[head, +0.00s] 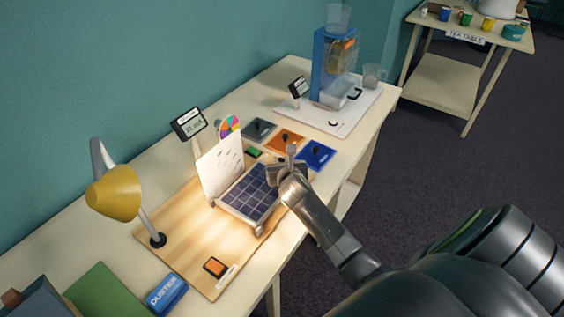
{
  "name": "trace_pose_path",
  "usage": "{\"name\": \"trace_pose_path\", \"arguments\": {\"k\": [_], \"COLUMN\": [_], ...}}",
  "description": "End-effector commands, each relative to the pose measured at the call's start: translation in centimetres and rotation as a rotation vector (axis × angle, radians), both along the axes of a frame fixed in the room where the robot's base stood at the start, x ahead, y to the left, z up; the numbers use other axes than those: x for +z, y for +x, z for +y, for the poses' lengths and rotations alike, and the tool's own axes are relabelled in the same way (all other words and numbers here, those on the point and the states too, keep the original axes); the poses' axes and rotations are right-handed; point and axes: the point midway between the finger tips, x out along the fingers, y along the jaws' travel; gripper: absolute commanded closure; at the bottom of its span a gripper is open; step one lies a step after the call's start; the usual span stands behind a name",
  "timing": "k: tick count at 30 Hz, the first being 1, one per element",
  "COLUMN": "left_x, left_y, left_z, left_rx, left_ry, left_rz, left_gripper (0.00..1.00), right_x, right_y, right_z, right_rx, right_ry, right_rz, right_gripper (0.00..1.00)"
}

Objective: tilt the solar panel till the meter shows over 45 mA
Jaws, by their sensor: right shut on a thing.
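The solar panel (249,194) is a dark blue gridded plate on a wooden board (182,232), tilted low, with a white card (220,165) standing upright along its left side. The meter (189,123) stands on a post behind the board; its display looks like 21 mA, though the digits are small. A yellow lamp (114,199) on the left lights the board. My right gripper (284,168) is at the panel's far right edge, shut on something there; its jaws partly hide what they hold. My left gripper is out of view.
Grey, orange and blue plates (316,154) with dark knobs lie behind the gripper. A blue apparatus (334,66) stands on a white board farther back. A duster box (166,295) and green board (108,290) lie at the near left. The tea table (450,86) stands apart at top right.

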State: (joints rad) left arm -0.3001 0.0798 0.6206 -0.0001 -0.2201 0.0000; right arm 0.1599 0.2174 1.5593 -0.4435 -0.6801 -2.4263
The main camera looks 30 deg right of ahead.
Motion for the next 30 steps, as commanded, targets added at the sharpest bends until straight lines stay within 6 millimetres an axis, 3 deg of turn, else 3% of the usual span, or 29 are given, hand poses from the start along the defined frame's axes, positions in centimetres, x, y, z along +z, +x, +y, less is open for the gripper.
{"name": "trace_pose_path", "arguments": {"k": [13, 26, 27, 30], "left_x": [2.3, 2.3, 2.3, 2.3], "left_y": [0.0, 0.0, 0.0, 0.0], "left_z": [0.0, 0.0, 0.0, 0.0], "left_rx": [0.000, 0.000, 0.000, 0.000], "left_ry": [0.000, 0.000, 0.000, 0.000], "left_rz": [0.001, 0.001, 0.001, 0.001], "left_gripper": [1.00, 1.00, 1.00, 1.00], "right_x": [4.0, 4.4, 4.4, 4.4], "right_y": [-0.5, -0.6, -0.6, -0.6], "right_z": [1.1, 1.3, 1.3, 1.3], "right_rx": [0.000, 0.001, 0.001, 0.001], "right_ry": [-0.181, -0.204, -0.204, -0.204], "right_rz": [-0.073, -0.084, -0.084, -0.084], "right_gripper": [1.00, 1.00, 0.74, 0.61]}}
